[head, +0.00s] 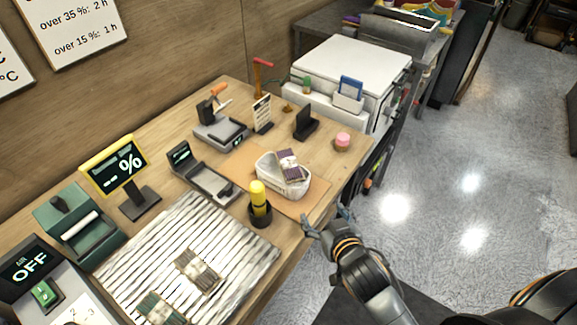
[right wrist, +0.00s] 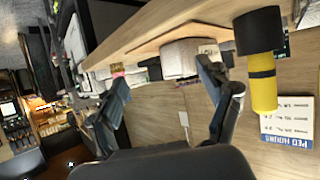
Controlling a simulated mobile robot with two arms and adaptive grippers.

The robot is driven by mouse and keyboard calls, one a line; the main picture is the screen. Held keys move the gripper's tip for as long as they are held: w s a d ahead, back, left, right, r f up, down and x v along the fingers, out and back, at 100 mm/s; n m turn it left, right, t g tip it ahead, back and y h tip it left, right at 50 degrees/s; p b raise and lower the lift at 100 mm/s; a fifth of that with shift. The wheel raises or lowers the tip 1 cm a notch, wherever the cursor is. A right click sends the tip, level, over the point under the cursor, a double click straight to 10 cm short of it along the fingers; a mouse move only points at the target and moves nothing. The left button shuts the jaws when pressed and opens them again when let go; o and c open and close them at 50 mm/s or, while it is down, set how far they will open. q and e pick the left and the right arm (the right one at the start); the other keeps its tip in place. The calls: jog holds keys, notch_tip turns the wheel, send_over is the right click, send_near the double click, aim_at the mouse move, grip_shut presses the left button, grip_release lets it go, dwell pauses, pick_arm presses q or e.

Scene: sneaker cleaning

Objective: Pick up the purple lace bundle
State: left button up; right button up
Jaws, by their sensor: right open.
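A dark purple lace bundle with a pale band (head: 289,160) lies in a white basket (head: 284,187) on a brown mat. A brown bundle (head: 198,272) and a green bundle (head: 160,308) lie on a striped cloth at the front left. My right gripper (head: 325,226) is open and empty, off the table's front edge, below and right of the basket. In the right wrist view its two fingers (right wrist: 162,80) stand apart, with the pale basket (right wrist: 188,58) beyond them. The bundle cannot be made out there. My left gripper is not in view.
A pink round jar (head: 342,142), a black stand (head: 305,124) and a scale (head: 222,132) stand behind. The floor at right is clear.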

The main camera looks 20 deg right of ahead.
jog(key=w+a+r+t+y, duration=0.1)
jog(key=w+a+r+t, duration=0.15)
jog(key=w+r, duration=0.2)
jog(key=p, duration=0.1)
send_near(287, 160)
jog(key=w, duration=0.1)
jog(key=w+f, duration=0.1)
jog(key=w+f+t, duration=0.1)
jog(key=shift+d+n+y, duration=0.3)
jog(key=shift+d, duration=0.05)
jog(key=shift+w+a+f+p, duration=0.15)
jog(key=shift+w+f+p, duration=0.15)
jog(key=shift+w, duration=0.7)
jog(key=shift+w+a+f+p, duration=0.15)
jog(key=shift+w+p, duration=0.1)
jog(key=shift+w, duration=0.75)
jog(key=shift+w+a+f+p, duration=0.15)
jog(key=shift+w+f+p, duration=0.15)
jog(key=shift+w, duration=0.7)
jog(key=shift+s+r, duration=0.1)
jog(key=c, duration=1.3)
jog(key=shift+r, duration=0.1)
